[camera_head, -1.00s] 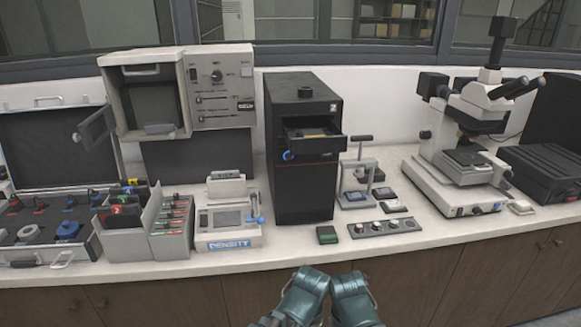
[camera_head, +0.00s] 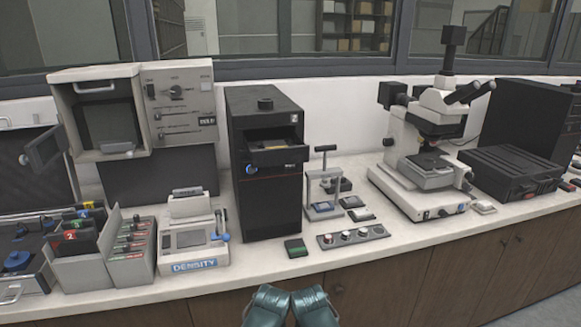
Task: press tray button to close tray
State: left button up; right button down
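A tall black tower unit (camera_head: 272,205) stands on the counter near the middle of the view. Its tray (camera_head: 277,155) sticks out of the upper front, open, with something yellowish in it. A round blue button (camera_head: 251,169) shows on the tower's front, just left of and below the tray. Two teal parts of my arms show side by side at the bottom edge, below the counter top and well apart from the button. No gripper fingers can be made out.
A small press stand (camera_head: 323,183) and a panel of knobs (camera_head: 353,237) are right of the tower. A small green-topped box (camera_head: 295,247) lies in front of it. A density meter (camera_head: 194,238) stands to its left, a microscope (camera_head: 425,150) farther right.

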pick_arm(q)
grip_shut()
dwell(1.5)
